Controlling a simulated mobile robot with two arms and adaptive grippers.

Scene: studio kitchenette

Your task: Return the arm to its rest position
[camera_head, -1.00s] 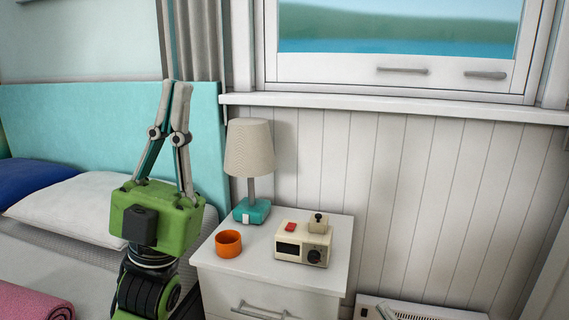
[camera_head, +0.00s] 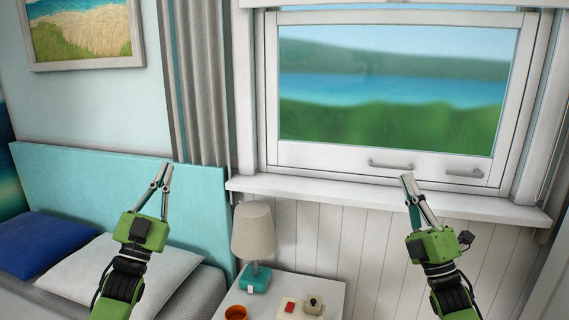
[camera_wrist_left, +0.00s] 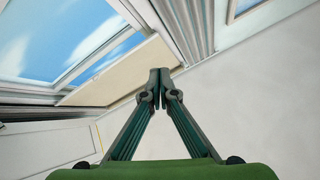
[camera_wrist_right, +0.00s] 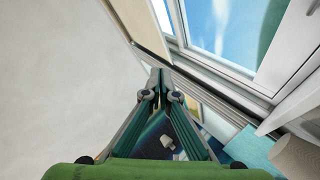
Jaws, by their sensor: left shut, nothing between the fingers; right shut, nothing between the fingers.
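My left gripper (camera_head: 166,165) is raised at the left in the head view, pointing up in front of the teal headboard. Its fingers meet at the tips, empty, as the left wrist view (camera_wrist_left: 159,72) also shows. My right gripper (camera_head: 407,176) is raised at the right in the head view, its tips up in front of the lower window frame. Its fingers are closed with nothing between them, also in the right wrist view (camera_wrist_right: 160,72). Both arms come up from the bottom edge of the head view.
A lamp (camera_head: 253,232) stands on the white nightstand (camera_head: 325,287) between the arms, with an orange cup (camera_head: 236,313) and a cream radio (camera_head: 292,308). A window sill (camera_head: 330,193) runs behind. The bed with pillows (camera_head: 110,268) is at left.

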